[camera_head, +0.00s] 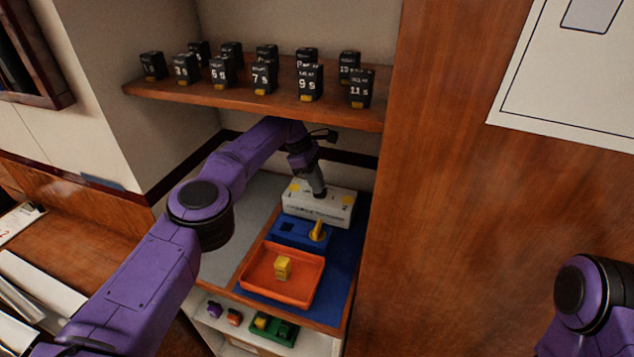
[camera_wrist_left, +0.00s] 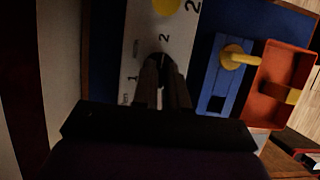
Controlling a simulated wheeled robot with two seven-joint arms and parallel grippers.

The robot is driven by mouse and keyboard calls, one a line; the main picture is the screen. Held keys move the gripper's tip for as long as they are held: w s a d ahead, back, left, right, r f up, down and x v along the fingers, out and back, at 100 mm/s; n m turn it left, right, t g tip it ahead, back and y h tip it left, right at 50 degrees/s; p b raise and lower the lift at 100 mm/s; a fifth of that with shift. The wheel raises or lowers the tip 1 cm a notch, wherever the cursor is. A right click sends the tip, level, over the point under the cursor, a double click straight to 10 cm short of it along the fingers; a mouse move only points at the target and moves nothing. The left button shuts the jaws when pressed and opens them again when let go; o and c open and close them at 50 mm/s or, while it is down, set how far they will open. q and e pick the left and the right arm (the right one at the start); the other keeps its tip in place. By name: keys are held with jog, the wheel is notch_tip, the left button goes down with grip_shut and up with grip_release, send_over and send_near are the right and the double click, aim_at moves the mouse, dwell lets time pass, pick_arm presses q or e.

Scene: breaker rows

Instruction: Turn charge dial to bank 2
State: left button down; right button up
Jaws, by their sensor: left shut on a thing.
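A white box (camera_head: 330,212) with yellow round spots and printed numbers stands at the back of the blue mat. It also shows in the left wrist view (camera_wrist_left: 134,50), with a 1 and a 2 printed near a dark dial (camera_wrist_left: 158,62). My left gripper (camera_head: 319,192) reaches down onto the box top. In the left wrist view its fingers (camera_wrist_left: 163,88) are shut on the dial and hide most of it, so I cannot tell where it points. My right gripper is out of view; only part of that arm shows at the lower right.
A wooden shelf (camera_head: 200,97) with several black numbered breakers hangs above. A wooden panel (camera_head: 450,200) stands close on the right.

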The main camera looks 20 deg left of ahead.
pick_arm(q)
jog(key=shift+w+a+r, duration=0.1)
jog(key=shift+a, duration=0.05)
dwell(0.3)
jog(key=c, duration=1.3)
grip_release()
jog(key=shift+o, duration=0.7)
